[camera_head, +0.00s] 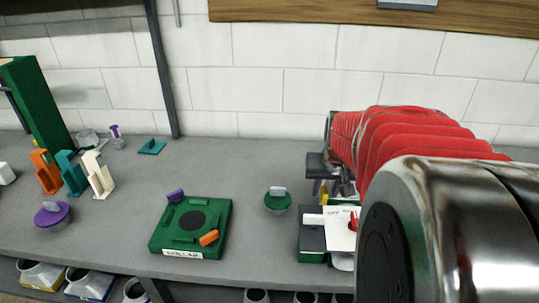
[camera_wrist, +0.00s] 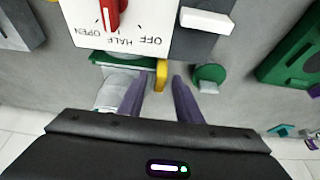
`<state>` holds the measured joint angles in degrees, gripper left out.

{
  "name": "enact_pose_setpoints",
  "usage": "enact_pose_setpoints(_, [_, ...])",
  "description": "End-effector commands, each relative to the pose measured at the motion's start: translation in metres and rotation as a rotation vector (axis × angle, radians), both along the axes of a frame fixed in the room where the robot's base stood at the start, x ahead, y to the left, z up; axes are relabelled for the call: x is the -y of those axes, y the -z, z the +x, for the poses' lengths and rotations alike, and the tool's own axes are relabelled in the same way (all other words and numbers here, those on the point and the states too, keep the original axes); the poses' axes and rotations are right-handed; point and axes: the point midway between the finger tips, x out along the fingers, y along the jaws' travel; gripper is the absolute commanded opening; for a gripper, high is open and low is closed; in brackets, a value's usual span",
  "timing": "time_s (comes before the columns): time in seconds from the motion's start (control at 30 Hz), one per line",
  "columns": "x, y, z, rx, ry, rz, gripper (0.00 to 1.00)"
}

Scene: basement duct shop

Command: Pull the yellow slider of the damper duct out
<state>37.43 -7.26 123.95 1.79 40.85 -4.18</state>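The damper duct has a white dial plate (camera_wrist: 140,22) marked OPEN, HALF and OFF, with a red lever (camera_wrist: 112,14). In the head view its plate (camera_head: 338,232) is partly hidden behind my arm. The yellow slider (camera_wrist: 161,74) sticks out below the plate's edge in the wrist view. My gripper (camera_wrist: 160,76) is open, its two purple fingers on either side of the slider, with gaps visible. I cannot tell how deep the fingers reach along it. In the head view my gripper (camera_head: 327,186) is at the duct's far side, mostly hidden by the arm.
A dark block with a white handle (camera_head: 311,220) adjoins the plate. A green round knob piece (camera_head: 278,199) stands close by on the grey bench. A green box with a dark disc (camera_head: 191,225) lies further left. Upright orange, teal and white pieces stand at left. The bench between is clear.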

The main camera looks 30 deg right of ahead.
Motion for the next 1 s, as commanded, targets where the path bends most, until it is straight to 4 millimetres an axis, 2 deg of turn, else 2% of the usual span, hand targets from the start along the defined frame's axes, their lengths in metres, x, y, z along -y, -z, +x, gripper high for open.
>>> enact_pose_setpoints(0.07, [0.0,-0.0002,-0.0001,0.0,0.0,0.0,0.31])
enact_pose_setpoints(0.5, [-0.0001,-0.0005,-0.0001,0.0,0.0,0.0,0.0])
enact_pose_setpoints(1.0, [0.0005,-0.0006,-0.0004,-0.001,0.0,-0.001,0.0])
